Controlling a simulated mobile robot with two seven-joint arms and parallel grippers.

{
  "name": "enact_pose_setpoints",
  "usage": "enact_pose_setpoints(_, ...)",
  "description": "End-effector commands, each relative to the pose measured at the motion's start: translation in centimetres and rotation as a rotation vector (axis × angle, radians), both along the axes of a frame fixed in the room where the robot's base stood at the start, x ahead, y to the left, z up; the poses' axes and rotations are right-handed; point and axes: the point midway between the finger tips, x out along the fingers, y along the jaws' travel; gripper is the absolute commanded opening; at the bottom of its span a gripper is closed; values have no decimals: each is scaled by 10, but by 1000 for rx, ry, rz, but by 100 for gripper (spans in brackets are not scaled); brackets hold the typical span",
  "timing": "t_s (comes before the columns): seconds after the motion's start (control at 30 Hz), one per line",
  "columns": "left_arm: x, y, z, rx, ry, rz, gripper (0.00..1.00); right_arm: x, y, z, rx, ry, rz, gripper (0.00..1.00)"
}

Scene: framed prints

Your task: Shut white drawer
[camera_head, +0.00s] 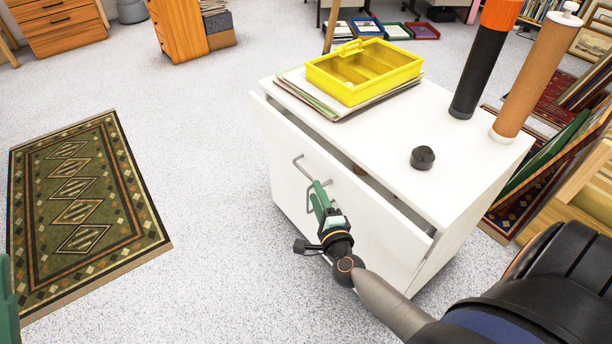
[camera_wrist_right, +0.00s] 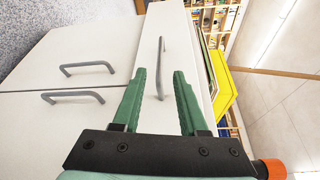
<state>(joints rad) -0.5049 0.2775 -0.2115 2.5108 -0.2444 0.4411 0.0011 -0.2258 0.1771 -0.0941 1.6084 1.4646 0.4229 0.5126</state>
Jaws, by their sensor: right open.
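The white drawer (camera_head: 275,132) is the top drawer of a white cabinet. It stands slightly out, with a dark gap behind its front. Its grey bar handle (camera_head: 299,164) shows beside my right gripper (camera_head: 318,190). In the right wrist view the handle (camera_wrist_right: 161,60) appears between the two green fingertips of my right gripper (camera_wrist_right: 160,78). These fingers are apart and hold nothing; whether they touch the handle I cannot tell.
On the cabinet top (camera_head: 385,140) are a yellow tray (camera_head: 352,94) on papers, a small dark knob-like object (camera_head: 422,158) and two tall tubes (camera_head: 535,80). Two lower doors have handles (camera_wrist_right: 85,67). A patterned rug (camera_head: 85,205) lies left; the floor between is clear.

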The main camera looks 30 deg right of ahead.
Motion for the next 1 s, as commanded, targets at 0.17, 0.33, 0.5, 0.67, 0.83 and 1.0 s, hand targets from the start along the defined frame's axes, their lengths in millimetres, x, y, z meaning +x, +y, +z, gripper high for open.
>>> enact_pose_setpoints(0.17, 0, -1, -10, -5, 5, -8, 0, 37, -12, -4, -2, -4, 0, 42)
enact_pose_setpoints(0.33, 1, -1, -17, -10, 11, -15, 0, 61, -19, -6, -3, -1, 1, 42)
enact_pose_setpoints(0.5, 1, -1, -20, -13, 14, -18, 0, 74, -23, -7, -3, 0, 2, 42)
enact_pose_setpoints(0.67, 1, -1, -20, -15, 15, -20, 0, 78, -25, -6, -3, 0, 2, 42)
enact_pose_setpoints(0.83, 1, -2, -20, -14, 16, -22, 0, 77, -24, -6, -3, 1, 1, 42)
enact_pose_setpoints(1.0, 1, -2, -20, -15, 15, -23, 0, 77, -24, -6, -3, 1, 1, 25)
